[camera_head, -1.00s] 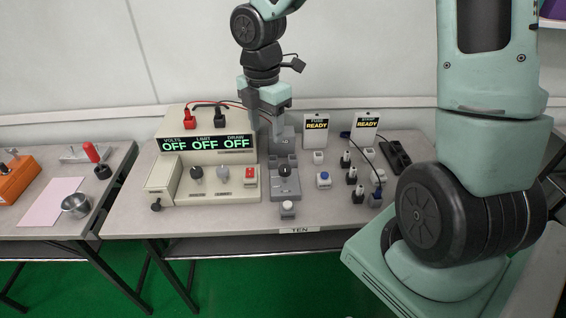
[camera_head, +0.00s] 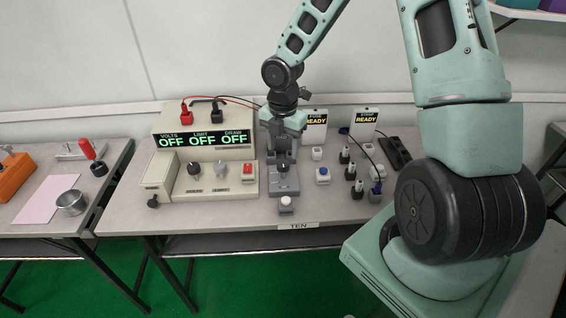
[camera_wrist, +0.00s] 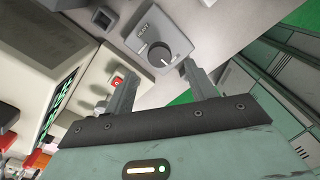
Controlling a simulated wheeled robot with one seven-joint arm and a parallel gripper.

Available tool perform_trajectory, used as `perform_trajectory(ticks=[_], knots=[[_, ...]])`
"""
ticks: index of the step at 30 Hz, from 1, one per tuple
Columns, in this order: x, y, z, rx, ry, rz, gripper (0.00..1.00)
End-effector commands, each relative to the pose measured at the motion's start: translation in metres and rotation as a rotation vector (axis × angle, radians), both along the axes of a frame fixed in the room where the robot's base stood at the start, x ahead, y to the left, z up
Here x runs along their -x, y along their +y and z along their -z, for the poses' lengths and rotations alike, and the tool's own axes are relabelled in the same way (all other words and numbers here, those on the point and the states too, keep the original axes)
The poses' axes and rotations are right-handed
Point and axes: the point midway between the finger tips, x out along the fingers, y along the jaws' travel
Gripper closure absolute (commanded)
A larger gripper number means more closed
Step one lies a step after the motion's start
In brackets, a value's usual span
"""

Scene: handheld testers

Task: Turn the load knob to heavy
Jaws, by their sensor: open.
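The black round knob (camera_head: 283,167) with a pale pointer mark sits on a grey box (camera_head: 284,187) in the middle of the table. My gripper (camera_head: 283,152) is above the box, pointing down. In the wrist view its two fingers (camera_wrist: 157,74) are spread apart with nothing between them, and the knob lies just beyond the tips. I cannot tell whether a finger touches it.
A beige power supply (camera_head: 210,187) stands left, its displays (camera_head: 201,140) reading OFF, with red and black leads.

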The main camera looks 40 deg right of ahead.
Motion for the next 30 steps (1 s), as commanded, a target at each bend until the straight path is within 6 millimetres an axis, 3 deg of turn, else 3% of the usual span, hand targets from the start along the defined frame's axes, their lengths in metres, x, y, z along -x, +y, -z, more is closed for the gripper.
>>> perform_trajectory(ticks=[3, 9, 21, 26, 30], knots=[[0.000, 0.001, 0.024, -0.001, 0.002, -0.002, 0.44], [0.000, 0.000, 0.048, 0.000, 0.001, 0.001, 0.44], [0.000, 0.000, 0.054, 0.000, -0.001, 0.001, 0.44], [0.000, 0.000, 0.054, 0.000, -0.001, 0.001, 0.86], [0.000, 0.000, 0.054, 0.000, -0.001, 0.002, 0.89]])
